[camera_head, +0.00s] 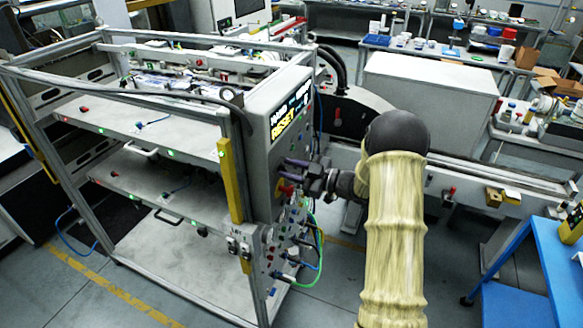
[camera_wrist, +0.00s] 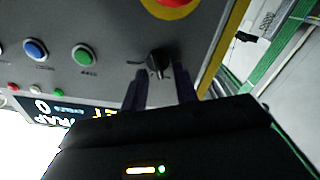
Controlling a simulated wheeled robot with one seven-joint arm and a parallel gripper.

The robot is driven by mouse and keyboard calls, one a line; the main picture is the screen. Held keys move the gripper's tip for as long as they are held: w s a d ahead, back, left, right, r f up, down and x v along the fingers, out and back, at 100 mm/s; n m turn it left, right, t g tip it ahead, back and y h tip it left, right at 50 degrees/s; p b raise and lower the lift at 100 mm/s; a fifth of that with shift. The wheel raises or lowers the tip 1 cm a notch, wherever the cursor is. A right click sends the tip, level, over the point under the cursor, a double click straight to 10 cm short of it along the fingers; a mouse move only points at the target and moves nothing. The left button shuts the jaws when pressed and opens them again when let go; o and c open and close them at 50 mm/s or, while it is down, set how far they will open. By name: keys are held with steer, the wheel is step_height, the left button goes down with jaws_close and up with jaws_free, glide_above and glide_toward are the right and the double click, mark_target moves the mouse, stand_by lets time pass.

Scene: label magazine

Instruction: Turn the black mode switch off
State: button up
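The black mode switch (camera_wrist: 157,61) is a small round knob on the grey control panel (camera_wrist: 110,22) in the wrist view. A small light mark shows at its lower edge; I cannot tell its setting. My gripper (camera_wrist: 160,73) is in front of the panel, its two dark fingers apart on either side of the knob. I see a gap beside the knob and cannot tell whether a finger touches it. In the head view my gripper (camera_head: 289,169) reaches the panel's right side, and its fingers hide the switch.
A red emergency button with a yellow ring (camera_wrist: 172,9) sits close to the switch. Blue (camera_wrist: 36,50) and green (camera_wrist: 84,55) buttons lie to the left in the wrist view. A lit display (camera_head: 290,117) is above my gripper in the head view. Cables (camera_head: 318,250) hang below.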

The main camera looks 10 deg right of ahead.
jaws_close()
